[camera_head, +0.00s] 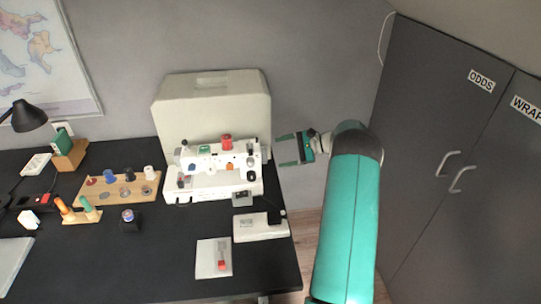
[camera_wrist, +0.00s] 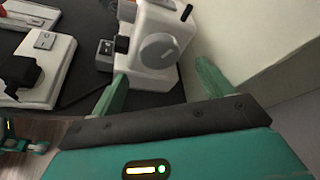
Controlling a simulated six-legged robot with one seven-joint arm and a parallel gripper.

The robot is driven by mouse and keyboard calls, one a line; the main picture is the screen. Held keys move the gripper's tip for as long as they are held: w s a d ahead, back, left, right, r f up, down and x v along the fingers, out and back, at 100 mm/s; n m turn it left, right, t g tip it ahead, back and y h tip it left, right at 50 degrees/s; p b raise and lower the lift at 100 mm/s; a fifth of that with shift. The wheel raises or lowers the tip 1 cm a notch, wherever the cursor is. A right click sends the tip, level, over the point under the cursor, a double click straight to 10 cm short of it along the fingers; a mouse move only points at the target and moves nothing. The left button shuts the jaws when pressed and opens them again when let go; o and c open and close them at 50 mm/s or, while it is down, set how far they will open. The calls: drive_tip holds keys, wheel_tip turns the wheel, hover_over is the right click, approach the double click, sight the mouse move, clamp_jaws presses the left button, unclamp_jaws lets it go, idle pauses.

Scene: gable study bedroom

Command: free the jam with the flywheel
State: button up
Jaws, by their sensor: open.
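The white sewing machine (camera_head: 210,186) stands on the black table, with a red spool (camera_head: 226,141) on its top. Its flywheel (camera_wrist: 158,50) shows in the wrist view as a round pale grey disc on the machine's end. My gripper (camera_head: 279,150) is open and empty, just right of the machine. In the wrist view my gripper (camera_wrist: 161,71) has its green fingers spread wide, one toward each side of the flywheel, apart from it. The jam itself cannot be made out.
A large cream case (camera_head: 212,98) stands close behind the machine. A white foot pedal (camera_head: 255,230) and a white pad with a red item (camera_head: 207,262) lie in front. A spool board (camera_head: 105,192) is at left. Grey cupboards (camera_head: 430,120) stand at right.

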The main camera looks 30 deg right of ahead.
sight(264, 156)
drive_tip(key=x, duration=0.5)
drive_tip(key=shift+w+a, duration=0.1)
drive_tip(key=shift+a, duration=0.1)
drive_tip(key=c, duration=1)
